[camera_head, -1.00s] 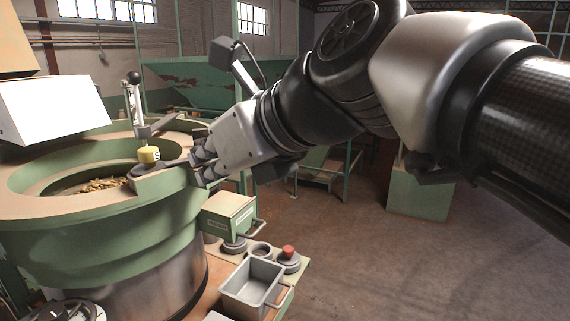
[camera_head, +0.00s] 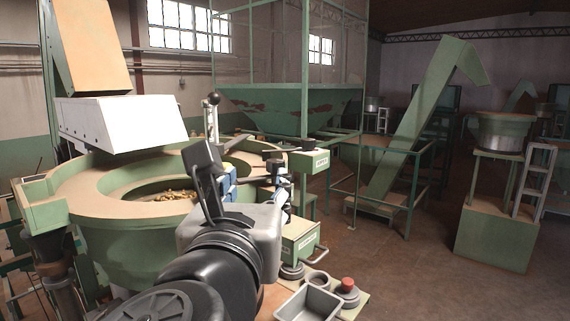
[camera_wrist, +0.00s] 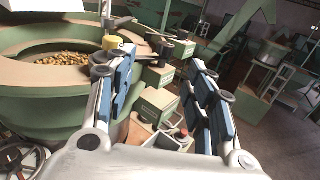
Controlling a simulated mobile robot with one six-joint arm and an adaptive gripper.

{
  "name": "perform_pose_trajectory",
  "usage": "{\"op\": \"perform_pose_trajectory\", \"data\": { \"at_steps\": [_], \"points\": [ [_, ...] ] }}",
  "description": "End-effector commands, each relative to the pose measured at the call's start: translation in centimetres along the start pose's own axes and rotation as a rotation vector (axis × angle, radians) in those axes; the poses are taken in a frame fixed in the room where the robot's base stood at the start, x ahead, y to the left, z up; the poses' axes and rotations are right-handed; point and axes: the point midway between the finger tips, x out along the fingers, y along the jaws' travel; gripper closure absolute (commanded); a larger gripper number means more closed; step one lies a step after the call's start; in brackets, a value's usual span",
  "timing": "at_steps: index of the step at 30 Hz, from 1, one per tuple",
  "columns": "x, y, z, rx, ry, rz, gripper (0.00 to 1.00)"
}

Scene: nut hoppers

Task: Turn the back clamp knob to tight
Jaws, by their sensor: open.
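My gripper (camera_wrist: 160,62) is open and empty in the wrist view, its blue-padded fingers spread wide. A yellow knob (camera_wrist: 116,43) stands on the bowl rim beside the left fingertip. A dark round knob (camera_wrist: 166,48) shows beyond the gap between the fingertips, apart from them. In the head view a dark knob (camera_head: 308,144) sits on top of a green box at the bowl's right side. My gripper (camera_head: 262,183) reaches over the near bowl rim there, and my wrist hides the yellow knob. I cannot tell which knob is the back clamp's, or its setting.
The green bowl (camera_head: 120,228) holds nuts (camera_head: 176,195). A lever with a black ball (camera_head: 214,99) rises behind it. A lower green box (camera_head: 299,238), a grey tray (camera_head: 310,304) and a red button (camera_head: 347,284) lie to the right.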

Motion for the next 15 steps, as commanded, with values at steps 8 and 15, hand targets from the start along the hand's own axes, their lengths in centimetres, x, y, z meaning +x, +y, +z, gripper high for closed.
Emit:
{"op": "perform_pose_trajectory", "data": {
  "at_steps": [8, 15],
  "points": [
    [1.2, -1.2, -0.6, -0.017, 0.011, -0.052, 0.51],
    [6.2, -1.5, -0.6, -0.018, 0.012, -0.054, 0.51]
  ]
}}
